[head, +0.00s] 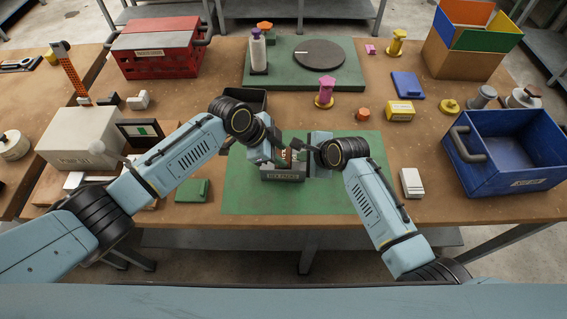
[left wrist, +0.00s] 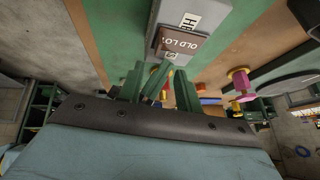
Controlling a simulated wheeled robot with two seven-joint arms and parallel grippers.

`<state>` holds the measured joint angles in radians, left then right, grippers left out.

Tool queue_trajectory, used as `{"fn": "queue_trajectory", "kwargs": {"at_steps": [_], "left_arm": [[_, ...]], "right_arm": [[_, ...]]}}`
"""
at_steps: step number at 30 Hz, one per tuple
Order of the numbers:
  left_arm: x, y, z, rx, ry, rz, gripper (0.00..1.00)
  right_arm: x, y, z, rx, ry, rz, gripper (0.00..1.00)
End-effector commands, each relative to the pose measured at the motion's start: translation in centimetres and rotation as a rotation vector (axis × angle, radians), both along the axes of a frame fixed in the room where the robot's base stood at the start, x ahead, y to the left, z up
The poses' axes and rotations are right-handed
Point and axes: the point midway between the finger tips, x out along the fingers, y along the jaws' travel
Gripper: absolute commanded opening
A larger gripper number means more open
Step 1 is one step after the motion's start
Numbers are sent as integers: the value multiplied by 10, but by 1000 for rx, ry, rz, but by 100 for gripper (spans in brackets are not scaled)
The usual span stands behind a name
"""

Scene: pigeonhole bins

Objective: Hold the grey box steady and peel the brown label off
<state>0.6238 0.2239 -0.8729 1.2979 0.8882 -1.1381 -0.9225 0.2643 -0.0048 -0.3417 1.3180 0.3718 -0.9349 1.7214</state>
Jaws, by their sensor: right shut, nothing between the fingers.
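The grey box (head: 283,173) sits on the green mat (head: 250,195) in the middle of the bench, with a printed white tag on its near face. In the left wrist view the box (left wrist: 160,20) lies beyond the fingertips. Its brown label (left wrist: 183,43) with white lettering is on the face towards my gripper; in the head view the label (head: 286,154) is largely hidden. My left gripper (head: 272,154) is beside the box's upper left; its green fingers (left wrist: 160,80) stand apart, with no box between them. My right gripper (head: 304,148) is shut and empty at the upper right.
A dark open bin (head: 257,97) stands behind the left gripper. A blue bin (head: 510,150) is at right, a white block (head: 412,182) nearer. A green block (head: 193,190) lies left. The mat's front is clear.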

Motion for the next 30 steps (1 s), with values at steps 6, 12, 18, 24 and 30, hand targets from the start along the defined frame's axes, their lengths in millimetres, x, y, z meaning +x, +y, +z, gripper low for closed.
{"fn": "queue_trajectory", "kwargs": {"at_steps": [6, 12, 18, 24, 30], "left_arm": [[0, 0, -10, -1, 1, 0, 35], [0, -1, -17, -1, 1, -1, 35], [0, -1, -25, -1, 0, 0, 35], [0, 0, -33, -1, 1, 0, 35], [0, 0, -38, 0, 0, 0, 35]], "right_arm": [[-6, -3, -9, -10, 22, 1, 0], [-6, -3, -9, -10, 22, 1, 0], [-6, -3, -10, -10, 22, 1, 0], [-6, -3, -10, -10, 22, 1, 0], [-6, -3, -9, -10, 22, 1, 0]]}}
